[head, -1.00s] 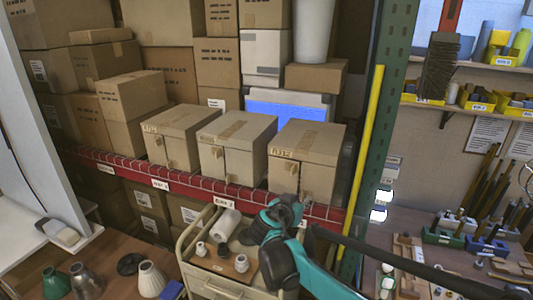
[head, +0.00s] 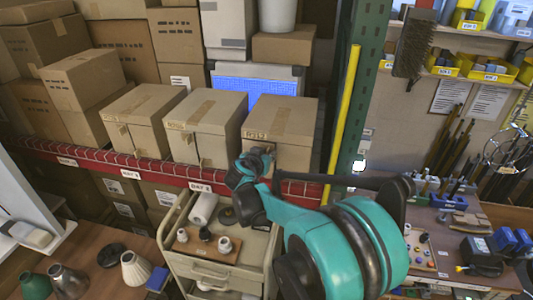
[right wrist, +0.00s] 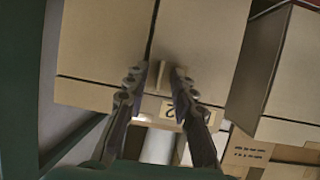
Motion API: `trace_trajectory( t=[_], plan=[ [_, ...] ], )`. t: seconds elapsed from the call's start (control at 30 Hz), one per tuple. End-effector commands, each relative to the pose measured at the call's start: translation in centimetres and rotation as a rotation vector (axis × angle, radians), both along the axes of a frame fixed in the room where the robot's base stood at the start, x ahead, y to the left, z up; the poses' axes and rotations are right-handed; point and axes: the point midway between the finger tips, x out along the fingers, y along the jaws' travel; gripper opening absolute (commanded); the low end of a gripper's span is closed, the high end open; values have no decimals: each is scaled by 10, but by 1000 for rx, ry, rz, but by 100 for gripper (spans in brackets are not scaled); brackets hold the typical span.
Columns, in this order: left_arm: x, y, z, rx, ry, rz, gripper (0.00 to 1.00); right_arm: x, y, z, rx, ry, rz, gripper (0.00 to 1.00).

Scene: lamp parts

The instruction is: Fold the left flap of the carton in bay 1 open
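Three closed tan cartons stand side by side on the red-fronted shelf in the head view: a left one (head: 140,118), a middle one (head: 205,127) and a right one (head: 290,130). The bay numbers on the shelf labels are too small to read surely. My right gripper (head: 264,157) is at the front of the right carton and hides part of it. In the right wrist view, its fingers (right wrist: 161,78) are apart on either side of a small tan tab (right wrist: 180,82) on the carton front (right wrist: 110,45), beside the vertical seam. My left gripper is not in view.
The red shelf beam (head: 100,165) runs below the cartons, with a yellow pole (head: 345,115) and green upright (head: 378,70) to their right. A neighbouring carton (right wrist: 290,80) stands close by in the wrist view. A beige cart (head: 215,270) stands below.

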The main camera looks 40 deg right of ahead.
Motion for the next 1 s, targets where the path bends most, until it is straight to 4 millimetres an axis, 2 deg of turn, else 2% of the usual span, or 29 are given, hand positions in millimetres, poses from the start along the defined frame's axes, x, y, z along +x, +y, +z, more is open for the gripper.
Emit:
trace_trajectory(
  t=[0.2,0.27,0.3,0.33,0.77,1.0],
  plan=[
    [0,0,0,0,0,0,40,0,0,0,0,0,0,25],
    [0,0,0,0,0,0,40,0,-1,0,0,0,0,12],
    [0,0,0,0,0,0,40,0,0,0,0,0,0,1],
    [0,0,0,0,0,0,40,0,0,0,0,0,0,0],
    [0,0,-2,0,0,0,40,0,3,-1,0,1,-28,0],
    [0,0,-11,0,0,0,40,-1,18,-1,-3,1,-151,0]
  ],
)
